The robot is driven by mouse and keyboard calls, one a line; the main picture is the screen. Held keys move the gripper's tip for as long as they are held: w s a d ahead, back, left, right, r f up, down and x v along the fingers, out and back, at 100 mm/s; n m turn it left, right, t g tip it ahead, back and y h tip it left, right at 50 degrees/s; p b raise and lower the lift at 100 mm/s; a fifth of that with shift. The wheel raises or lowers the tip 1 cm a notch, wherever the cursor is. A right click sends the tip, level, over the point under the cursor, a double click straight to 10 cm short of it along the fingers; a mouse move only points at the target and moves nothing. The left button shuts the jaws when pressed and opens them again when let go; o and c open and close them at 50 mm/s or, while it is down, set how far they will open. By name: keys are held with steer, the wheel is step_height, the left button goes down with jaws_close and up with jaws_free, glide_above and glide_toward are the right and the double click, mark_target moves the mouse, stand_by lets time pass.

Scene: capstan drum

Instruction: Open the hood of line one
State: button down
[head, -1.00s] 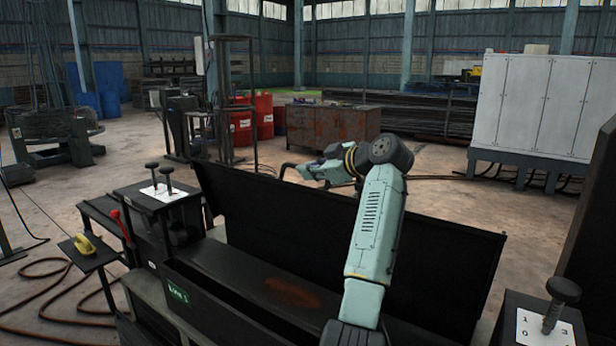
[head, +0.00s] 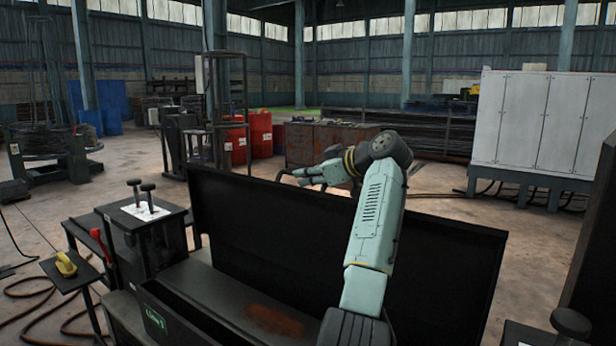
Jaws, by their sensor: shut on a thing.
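The hood of line one (head: 400,255) is a long dark panel. It stands raised, steeply tilted, along the back of the dark machine housing. The housing's front carries a green "Line 1" label (head: 156,321). Below the hood, the housing's top shows a rusty brown patch (head: 275,320). My pale green arm reaches over the hood from the front. My gripper (head: 284,175) is at the hood's upper edge, left of the wrist, and is shut on the hood. Its fingertips are small and dark, and the exact grip point is partly hidden.
A stand with two black knobs (head: 141,195) and a red lever (head: 100,243) are at left. A yellow object (head: 66,263) sits on a small shelf. Another black knob (head: 571,322) is at lower right. Red drums (head: 260,134), a rusty bench and white cabinets (head: 545,120) stand behind.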

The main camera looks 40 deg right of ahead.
steer(key=shift+d+f, duration=0.1)
steer(key=shift+f, duration=0.45)
steer(key=c, duration=1.8)
jaws_free()
steer(key=shift+d, duration=0.1)
steer(key=shift+c, duration=0.2)
steer(key=shift+o, duration=0.9)
steer(key=shift+r, duration=0.25)
steer(key=shift+r, duration=0.1)
steer(key=v, duration=1.2)
